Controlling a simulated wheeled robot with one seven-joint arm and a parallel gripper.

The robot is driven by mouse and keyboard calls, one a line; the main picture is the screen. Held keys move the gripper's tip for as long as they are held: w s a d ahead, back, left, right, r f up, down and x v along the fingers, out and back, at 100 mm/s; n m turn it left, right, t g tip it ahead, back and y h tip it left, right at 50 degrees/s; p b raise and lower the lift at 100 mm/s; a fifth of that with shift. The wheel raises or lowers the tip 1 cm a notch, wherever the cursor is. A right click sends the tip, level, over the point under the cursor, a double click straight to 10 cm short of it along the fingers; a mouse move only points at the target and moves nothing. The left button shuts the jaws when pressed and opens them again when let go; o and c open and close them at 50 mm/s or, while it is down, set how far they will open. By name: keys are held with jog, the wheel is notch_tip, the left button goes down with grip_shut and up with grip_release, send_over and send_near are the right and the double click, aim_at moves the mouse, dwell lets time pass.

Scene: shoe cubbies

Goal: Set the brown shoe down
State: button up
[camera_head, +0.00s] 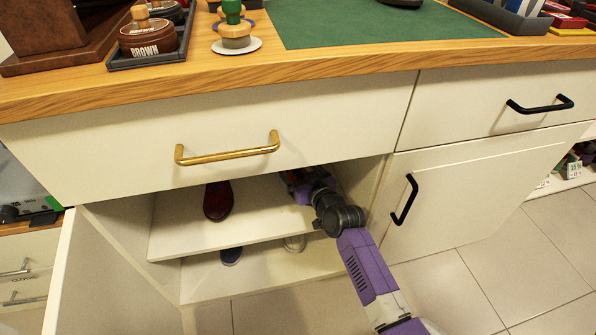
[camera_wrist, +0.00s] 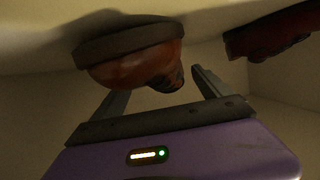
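The brown shoe (camera_wrist: 135,62) shows in the wrist view, which looks upside down. Its dark sole faces the pale shelf surface at the top and seems to rest on it. My gripper (camera_wrist: 160,88) has its two fingers spread apart near the shoe's end. A gap shows between the right finger and the shoe, and I see no grip on it. In the head view my gripper (camera_head: 299,186) reaches into the right side of the upper shelf, and it and the cabinet front mostly hide the brown shoe.
A dark red shoe (camera_head: 218,200) stands on the upper shelf (camera_head: 190,236), left of my gripper; it also shows in the wrist view (camera_wrist: 272,32). A blue shoe (camera_head: 231,256) and a pale shoe (camera_head: 294,243) are below. The drawer front (camera_head: 100,150) overhangs. An open door (camera_head: 90,275) stands left.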

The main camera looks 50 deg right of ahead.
jog(key=p+v, duration=0.3)
jog(key=v, duration=0.9)
jog(key=s+a+r+n+y, duration=0.2)
jog(key=s+a, duration=0.7)
jog(key=s, duration=0.2)
jog(key=s+a+r+n+y, duration=0.1)
jog(key=s+a+r, duration=0.1)
jog(key=s+a, duration=0.75)
jog(key=s+a+r+n+y, duration=0.1)
jog(key=s+a+r+y, duration=0.1)
jog(key=s+a+r, duration=0.2)
jog(key=s+r, duration=0.3)
jog(key=r, duration=0.1)
jog(key=shift+s+n+t, duration=0.3)
jog(key=shift+s+n, duration=0.05)
jog(key=shift+n, duration=0.05)
notch_tip(320, 180, up, 33)
jog(key=p, duration=3.3)
jog(key=shift+r+p, duration=0.2)
jog(key=shift+p, duration=0.1)
